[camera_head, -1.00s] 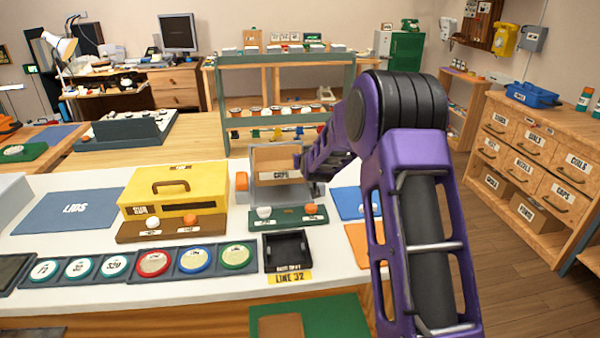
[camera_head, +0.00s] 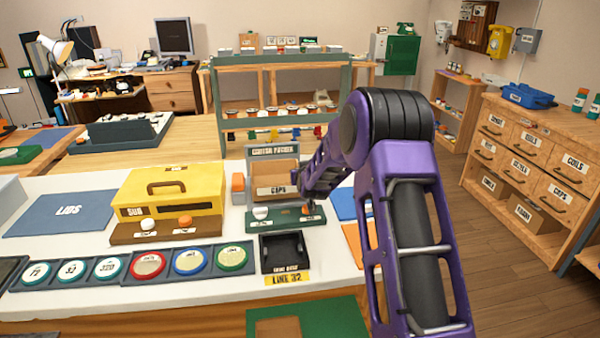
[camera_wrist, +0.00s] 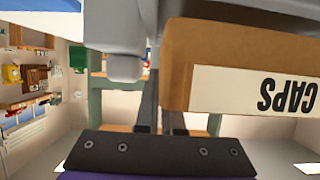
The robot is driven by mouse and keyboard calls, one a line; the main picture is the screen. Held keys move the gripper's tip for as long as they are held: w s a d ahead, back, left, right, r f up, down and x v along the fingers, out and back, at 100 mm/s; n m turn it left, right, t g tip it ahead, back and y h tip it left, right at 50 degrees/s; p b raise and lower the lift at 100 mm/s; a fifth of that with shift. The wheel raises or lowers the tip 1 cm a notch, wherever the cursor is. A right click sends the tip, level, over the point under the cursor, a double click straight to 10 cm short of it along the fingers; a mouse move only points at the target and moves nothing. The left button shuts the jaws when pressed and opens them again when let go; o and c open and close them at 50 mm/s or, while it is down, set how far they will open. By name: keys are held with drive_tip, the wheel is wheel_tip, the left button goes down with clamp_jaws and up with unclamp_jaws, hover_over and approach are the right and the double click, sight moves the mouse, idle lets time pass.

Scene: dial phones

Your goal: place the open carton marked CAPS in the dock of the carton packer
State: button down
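The brown open carton marked CAPS (camera_head: 272,184) stands upright in the carton packer (camera_head: 272,150), above its green base (camera_head: 262,224) and in front of the name sign. In the wrist view the carton (camera_wrist: 215,45) is close, with its label upside down. My gripper (camera_wrist: 158,115) is at the carton's right side in the head view. One finger runs outside the side wall. The other passes behind the labelled face, its tip hidden, and the fingers appear closed on that wall. Whether the carton's bottom rests on the dock is hidden.
White and orange knobs sit on the packer's base. A black tray (camera_head: 284,253) and a row of round tins lie in front. A shelf rack (camera_head: 280,130) stands behind.

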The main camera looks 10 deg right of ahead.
drive_tip(key=shift+f, duration=0.15)
drive_tip(key=c, duration=1.3)
unclamp_jaws()
drive_tip(key=shift+r+p, duration=0.6)
drive_tip(key=v, duration=1.2)
drive_tip(key=shift+r+p, duration=0.1)
drive_tip(key=shift+p, duration=0.25)
drive_tip(key=shift+r, duration=0.1)
